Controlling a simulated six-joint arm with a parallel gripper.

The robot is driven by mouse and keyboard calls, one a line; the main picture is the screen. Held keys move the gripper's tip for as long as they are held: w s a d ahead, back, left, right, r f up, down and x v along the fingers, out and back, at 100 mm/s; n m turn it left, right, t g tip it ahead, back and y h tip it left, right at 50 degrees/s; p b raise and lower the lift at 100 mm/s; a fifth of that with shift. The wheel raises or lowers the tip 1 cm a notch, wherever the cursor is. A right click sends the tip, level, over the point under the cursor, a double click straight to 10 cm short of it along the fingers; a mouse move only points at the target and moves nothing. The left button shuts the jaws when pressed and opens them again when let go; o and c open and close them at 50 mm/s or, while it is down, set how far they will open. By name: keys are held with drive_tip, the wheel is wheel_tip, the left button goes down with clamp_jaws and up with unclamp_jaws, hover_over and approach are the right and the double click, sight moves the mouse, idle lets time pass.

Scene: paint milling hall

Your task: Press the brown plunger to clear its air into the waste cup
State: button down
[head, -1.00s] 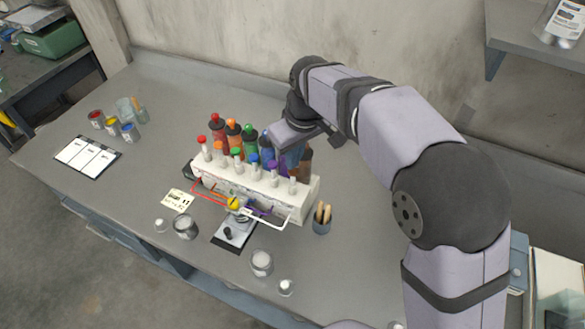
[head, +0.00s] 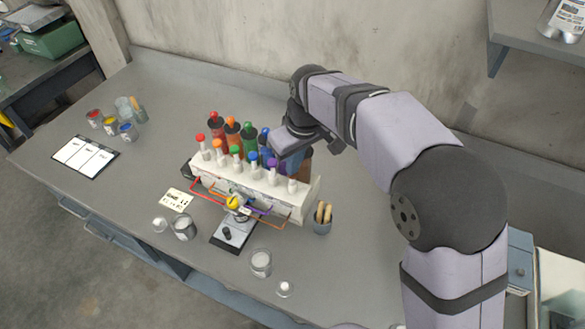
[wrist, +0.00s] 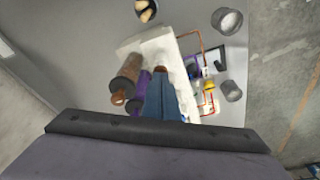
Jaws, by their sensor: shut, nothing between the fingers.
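The white rack (head: 240,190) holds a row of upright plungers with coloured caps. The brown plunger (wrist: 160,69) shows its cap just at my fingertips in the wrist view; it stands at the rack's right end in the head view (head: 292,186). My gripper (wrist: 160,77) is shut and empty, its blue fingers pointing down at that cap; contact is hard to judge. Tubes (head: 277,221) run to a yellow-knobbed block (head: 234,202); the rightmost is brown-orange. Two clear cups, one left (head: 184,228) and one right (head: 261,263), stand in front; I cannot tell which is the waste cup.
Coloured bottles (head: 232,133) stand behind the rack, close to my gripper. A brush pot (head: 322,218) is at its right end. A card (head: 178,199), small paint cups (head: 110,125) and a white chart (head: 86,155) lie left.

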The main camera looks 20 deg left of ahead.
drive_tip(key=shift+f, duration=0.1)
idle(0.3)
drive_tip(key=shift+a+p+v, duration=0.1)
drive_tip(key=shift+p+v, duration=0.6)
drive_tip(key=shift+a+p+v, duration=0.15)
drive_tip(key=shift+p+v, duration=0.5)
drive_tip(key=shift+w, duration=0.15)
drive_tip(key=shift+w+a+p+v, duration=0.1)
drive_tip(key=shift+a+p+v, duration=0.05)
drive_tip(key=shift+p+v, duration=0.65)
drive_tip(key=shift+w+a+p+v, duration=0.1)
drive_tip(key=shift+a+p+v, duration=0.05)
drive_tip(key=shift+p+v, duration=0.65)
drive_tip(key=shift+w+a+p+v, duration=0.15)
drive_tip(key=shift+p+v, duration=0.45)
drive_tip(key=shift+v, duration=0.35)
drive_tip(key=shift+s, duration=0.1)
